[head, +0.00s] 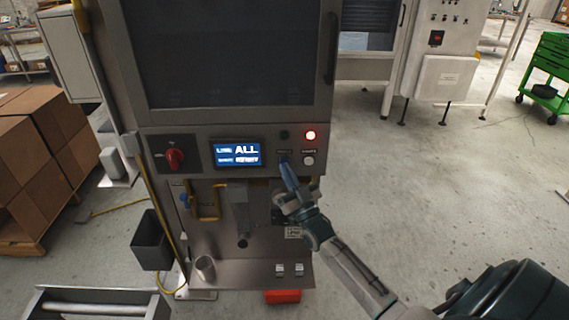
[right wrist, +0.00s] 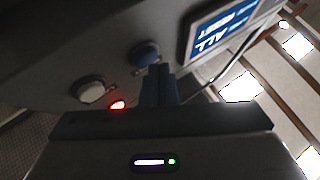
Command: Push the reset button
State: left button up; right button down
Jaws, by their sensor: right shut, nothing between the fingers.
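The machine's control panel (head: 225,172) carries a blue button (right wrist: 146,54) and a white button (head: 308,160) side by side below a lit red lamp (head: 310,135). Their labels are too small to read surely. My right gripper (head: 287,170) is shut and empty, with its fingertips at the blue button, partly covering it in the head view. In the right wrist view the fingertips (right wrist: 158,70) overlap the lower edge of the blue button; I cannot tell whether they touch it. The white button (right wrist: 90,90) stands clear of them. My left gripper is out of view.
A lit display (head: 237,154) and a red rotary knob (head: 175,158) sit left of the buttons. A dark window (head: 230,60) is above. A metal cup (head: 205,268) stands on the lower shelf. Cardboard boxes (head: 40,150) are at left; floor is open at right.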

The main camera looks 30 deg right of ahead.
jog(key=shift+w+d, duration=0.2)
jog(key=shift+w, duration=0.15)
dwell(0.7)
jog(key=shift+s, duration=0.15)
dwell(0.3)
jog(key=shift+s+a, duration=0.45)
jog(key=shift+s, duration=0.15)
jog(key=s+a+p, duration=0.1)
jog(key=s, duration=0.1)
jog(key=s+a+p, duration=0.1)
jog(key=s, duration=0.1)
jog(key=shift+s+a+p, duration=0.1)
jog(key=shift+a+p, duration=0.2)
jog(key=shift+p, duration=0.05)
dwell(0.7)
